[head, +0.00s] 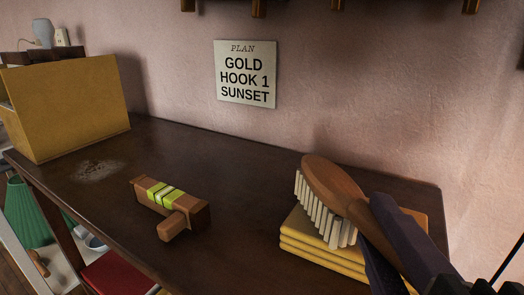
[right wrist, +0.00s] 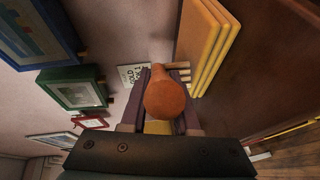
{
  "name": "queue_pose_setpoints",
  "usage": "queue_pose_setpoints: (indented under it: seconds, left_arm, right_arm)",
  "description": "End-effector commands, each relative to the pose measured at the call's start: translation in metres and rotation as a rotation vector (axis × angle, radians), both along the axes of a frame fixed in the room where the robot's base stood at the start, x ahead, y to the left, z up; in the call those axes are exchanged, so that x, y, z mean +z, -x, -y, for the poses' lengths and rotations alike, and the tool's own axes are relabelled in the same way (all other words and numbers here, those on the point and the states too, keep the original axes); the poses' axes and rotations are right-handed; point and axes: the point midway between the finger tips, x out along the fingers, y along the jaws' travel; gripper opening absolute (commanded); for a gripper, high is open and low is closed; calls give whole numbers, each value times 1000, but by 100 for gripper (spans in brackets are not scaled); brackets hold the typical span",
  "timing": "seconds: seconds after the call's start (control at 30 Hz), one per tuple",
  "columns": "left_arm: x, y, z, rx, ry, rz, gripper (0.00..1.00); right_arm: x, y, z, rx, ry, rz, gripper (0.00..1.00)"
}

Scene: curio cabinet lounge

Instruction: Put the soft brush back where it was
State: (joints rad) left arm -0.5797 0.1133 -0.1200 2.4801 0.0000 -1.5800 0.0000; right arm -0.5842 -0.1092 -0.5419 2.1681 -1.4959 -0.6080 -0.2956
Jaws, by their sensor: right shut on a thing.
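The soft brush (head: 335,185) has a brown oval wooden back and a row of pale bristles. My right gripper (head: 378,235) is shut on it, at the lower right of the head view. In the right wrist view the brush (right wrist: 172,98) shows its rounded brown end between the two dark purple fingers (right wrist: 160,115). I cannot tell whether the bristles touch the stack. My left gripper is not in view.
A brown block with green stripes (head: 165,193) lies mid-table. A pale dust patch (head: 98,170) lies near a yellow box (head: 70,105) at the left. A wall sign (head: 246,74) reads "PLAN GOLD HOOK 1 SUNSET". The dark tabletop (head: 245,185) is clear between block and stack.

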Motion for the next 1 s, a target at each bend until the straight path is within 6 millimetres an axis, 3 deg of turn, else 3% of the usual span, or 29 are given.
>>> queue_pose_setpoints:
  seconds: [0.27, 0.3, 0.57, 0.87, 1.0]
  left_arm:
    - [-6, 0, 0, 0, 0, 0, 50]
    - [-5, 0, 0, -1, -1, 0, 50]
    - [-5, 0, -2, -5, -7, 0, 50]
    - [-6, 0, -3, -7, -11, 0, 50]
    - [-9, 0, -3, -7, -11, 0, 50]
  right_arm:
    - [-6, 0, 0, 1, 0, 2, 0]
    - [-5, 0, 0, 1, 0, 2, 34]
    - [-5, 0, 0, 0, 0, 1, 63]
    - [-6, 2, 0, 0, 1, -1, 64]
    - [-6, 18, -3, 3, 1, -5, 64]
